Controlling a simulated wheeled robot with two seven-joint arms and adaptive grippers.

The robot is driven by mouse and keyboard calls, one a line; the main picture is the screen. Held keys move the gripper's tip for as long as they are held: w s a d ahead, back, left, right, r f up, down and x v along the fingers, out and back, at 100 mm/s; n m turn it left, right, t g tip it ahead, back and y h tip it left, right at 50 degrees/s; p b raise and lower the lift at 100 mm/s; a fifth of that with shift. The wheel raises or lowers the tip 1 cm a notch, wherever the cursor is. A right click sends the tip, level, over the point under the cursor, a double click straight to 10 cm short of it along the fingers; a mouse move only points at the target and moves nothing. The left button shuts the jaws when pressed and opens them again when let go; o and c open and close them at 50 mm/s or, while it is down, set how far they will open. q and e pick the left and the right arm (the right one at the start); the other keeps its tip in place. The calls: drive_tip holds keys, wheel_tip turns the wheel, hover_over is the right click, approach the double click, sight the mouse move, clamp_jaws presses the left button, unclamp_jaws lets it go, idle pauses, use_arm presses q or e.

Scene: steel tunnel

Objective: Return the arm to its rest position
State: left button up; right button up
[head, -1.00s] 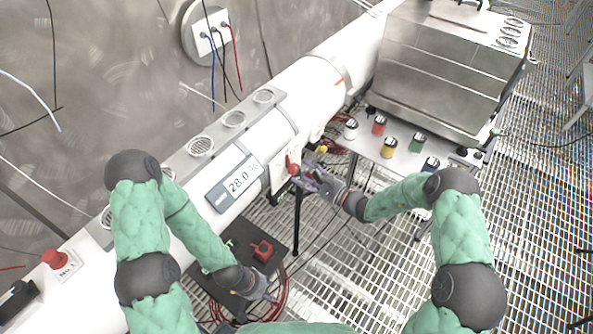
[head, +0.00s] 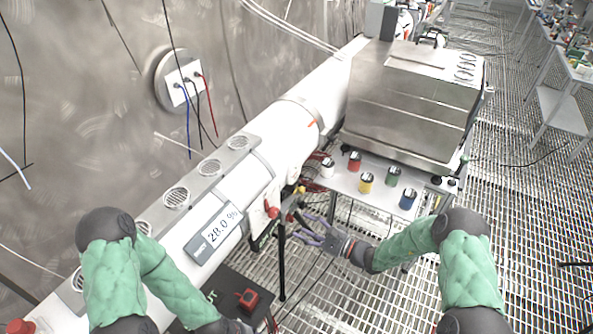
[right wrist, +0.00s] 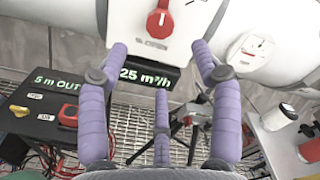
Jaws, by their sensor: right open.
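My right arm (head: 405,247) has a green padded sleeve and reaches in from the right. My right gripper (head: 312,232) has purple fingers. It is open and empty, a little to the right of the red knob (head: 272,212) on the white pipe. In the right wrist view its fingers (right wrist: 160,75) are spread apart. The red knob (right wrist: 159,20) on its white panel lies beyond them, with no finger touching it. My left arm (head: 150,262) hangs at the lower left.
A display reading 28.0 % (head: 214,236) sits on the pipe (head: 255,178). A steel box (head: 410,100) stands behind a shelf with several coloured jars, among them a blue one (head: 408,199). A black stand (head: 282,262) rises near my right gripper. Grated floor (head: 385,300) lies open at the front.

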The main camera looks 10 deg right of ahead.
drive_tip(key=s+a+f+n+g+h+b, duration=0.1)
drive_tip(key=s+a+f+n+g, duration=0.15)
drive_tip(key=s+f+g, duration=0.4)
drive_tip(key=s+a+f+n+g+h+b, duration=0.1)
drive_tip(key=s+a+f+n+g+h, duration=0.2)
drive_tip(key=s+f, duration=0.55)
use_arm(q)
wheel_tip(320, 180, down, 5)
drive_tip(key=b, duration=0.3)
drive_tip(key=shift+f, duration=0.2)
use_arm(e)
drive_tip(key=s+d+f+n+h, duration=0.3)
drive_tip(key=s+f, duration=0.2)
drive_tip(key=s, duration=0.1)
drive_tip(key=s+d+f+n+h, duration=0.3)
drive_tip(key=s+f+n, duration=0.1)
drive_tip(key=s+f, duration=0.1)
drive_tip(key=shift+s+g+h, duration=0.3)
drive_tip(key=shift+s+g, duration=0.05)
drive_tip(key=shift+s, duration=0.2)
use_arm(q)
drive_tip(key=shift+c, duration=0.3)
use_arm(e)
drive_tip(key=shift+c, duration=0.3)
